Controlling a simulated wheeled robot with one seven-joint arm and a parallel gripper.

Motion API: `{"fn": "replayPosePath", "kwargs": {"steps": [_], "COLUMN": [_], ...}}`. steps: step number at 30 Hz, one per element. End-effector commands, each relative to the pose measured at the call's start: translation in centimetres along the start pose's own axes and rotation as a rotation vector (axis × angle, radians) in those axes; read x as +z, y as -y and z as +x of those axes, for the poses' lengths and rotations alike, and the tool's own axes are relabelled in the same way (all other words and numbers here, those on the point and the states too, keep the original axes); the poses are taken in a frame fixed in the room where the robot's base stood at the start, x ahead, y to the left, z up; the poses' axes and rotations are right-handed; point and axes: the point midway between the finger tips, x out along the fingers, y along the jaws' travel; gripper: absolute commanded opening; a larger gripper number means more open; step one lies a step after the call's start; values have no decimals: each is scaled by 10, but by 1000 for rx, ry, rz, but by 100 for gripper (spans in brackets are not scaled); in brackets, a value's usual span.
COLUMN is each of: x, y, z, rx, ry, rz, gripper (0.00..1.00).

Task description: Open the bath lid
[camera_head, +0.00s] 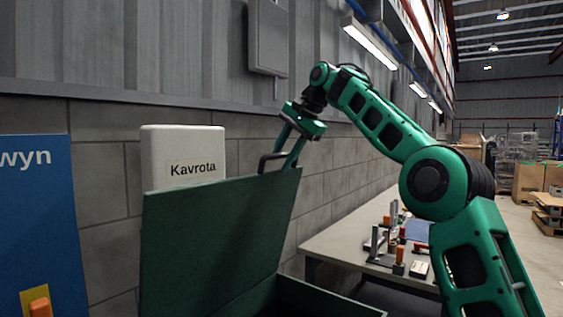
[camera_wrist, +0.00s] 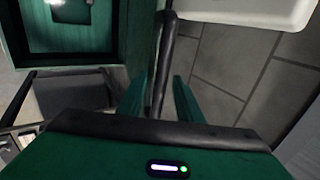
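The green bath lid (camera_head: 215,235) stands raised and steeply tilted in the head view, above the bath's green rim (camera_head: 325,300). Its dark bar handle (camera_head: 270,157) is at the top right edge. My gripper (camera_head: 287,160) is at the handle, its fingers pointing down. In the wrist view the handle (camera_wrist: 162,65) runs between the two green fingers of my gripper (camera_wrist: 158,90), with narrow gaps showing on both sides. The fingers look open around it. The bath's green rim also shows at the upper left there (camera_wrist: 122,30). The lid's hinge is not clearly visible.
A white Kavrota box (camera_head: 182,150) is on the wall behind the lid. A blue panel with an orange switch (camera_head: 40,230) stands at left. A grey table (camera_head: 335,240) with small tools is at right. A grey wall cabinet (camera_head: 268,37) hangs above.

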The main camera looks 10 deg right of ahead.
Motion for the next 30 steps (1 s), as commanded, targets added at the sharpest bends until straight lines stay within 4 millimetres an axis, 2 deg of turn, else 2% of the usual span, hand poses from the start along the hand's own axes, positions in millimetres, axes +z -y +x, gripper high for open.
{"fn": "replayPosePath", "kwargs": {"steps": [8, 16, 30], "x": [-3, -4, -4], "y": [-1, 1, 3], "z": [-3, -27, -48], "rx": [-1, -2, 2], "ry": [-4, -2, -3], "rz": [5, 5, 2], "gripper": [32, 32, 32]}}
